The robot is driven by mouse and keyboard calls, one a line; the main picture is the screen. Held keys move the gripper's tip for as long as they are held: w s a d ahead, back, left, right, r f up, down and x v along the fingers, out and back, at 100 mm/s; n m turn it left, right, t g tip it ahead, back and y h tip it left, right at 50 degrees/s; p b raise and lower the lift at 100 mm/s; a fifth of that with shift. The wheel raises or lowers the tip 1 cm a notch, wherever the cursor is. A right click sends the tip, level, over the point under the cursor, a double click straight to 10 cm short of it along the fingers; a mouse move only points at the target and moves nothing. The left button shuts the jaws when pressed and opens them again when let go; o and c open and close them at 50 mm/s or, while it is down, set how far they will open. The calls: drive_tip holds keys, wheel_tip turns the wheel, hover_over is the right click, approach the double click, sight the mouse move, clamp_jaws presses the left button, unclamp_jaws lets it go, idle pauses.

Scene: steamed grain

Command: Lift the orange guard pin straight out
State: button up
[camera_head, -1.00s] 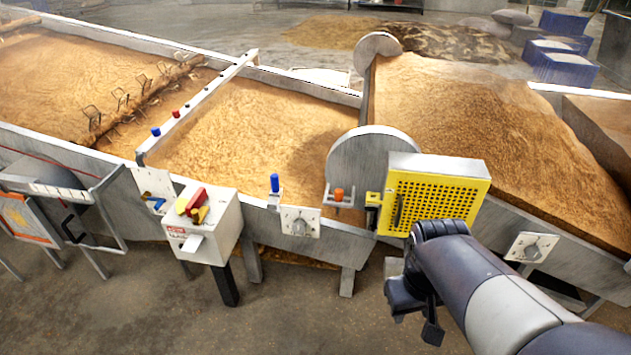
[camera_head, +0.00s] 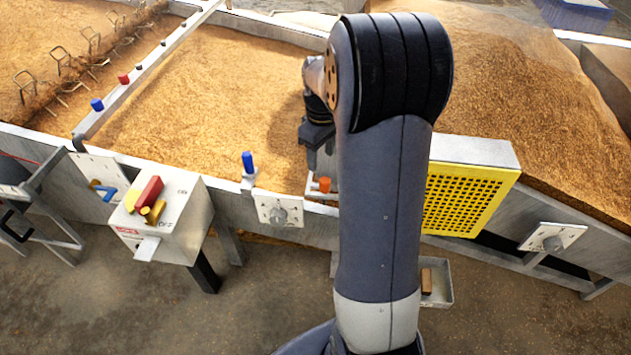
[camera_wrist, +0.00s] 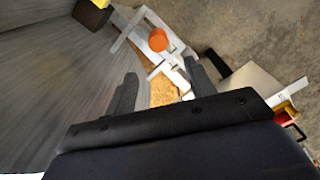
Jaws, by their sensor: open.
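The orange guard pin (camera_head: 324,184) stands in a pale bracket at the bed's front wall, partly beside my arm in the head view. In the wrist view the pin's round orange top (camera_wrist: 158,39) lies beyond my fingertips. My gripper (camera_wrist: 161,74) is open, its two dark fingers apart, with nothing between them but pale bracket and grain behind. The pin is not between the fingers. In the head view my gripper (camera_head: 316,148) hangs down just above the pin, partly hidden by my arm.
The yellow perforated guard (camera_head: 466,200) stands right of my arm. A blue pin (camera_head: 247,162) and a control box (camera_head: 160,215) with red and yellow knobs are to the left. A grey metal disc surface fills the wrist view's left (camera_wrist: 60,85). A small tray (camera_head: 440,290) sits below.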

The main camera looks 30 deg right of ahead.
sight(325, 180)
wheel_tip(325, 180, down, 4)
drive_tip(key=shift+s+r, duration=0.1)
drive_tip(key=shift+r, duration=0.05)
drive_tip(key=shift+s+d+f+b, duration=0.1)
drive_tip(key=shift+s+f+b, duration=0.1)
drive_tip(key=shift+f, duration=0.7)
drive_tip(key=shift+s+d+f+b, duration=0.1)
drive_tip(key=shift+s+f+b, duration=0.05)
drive_tip(key=shift+f, duration=0.75)
drive_tip(key=shift+s+d+f+b, duration=0.1)
drive_tip(key=shift+s+f+b, duration=0.1)
drive_tip(key=shift+f, duration=0.7)
drive_tip(key=shift+c, duration=0.2)
drive_tip(key=c, duration=1)
wheel_tip(325, 180, up, 10)
drive_tip(key=shift+r+p, duration=0.1)
drive_tip(key=shift+p, duration=0.6)
drive_tip(key=shift+c, duration=0.2)
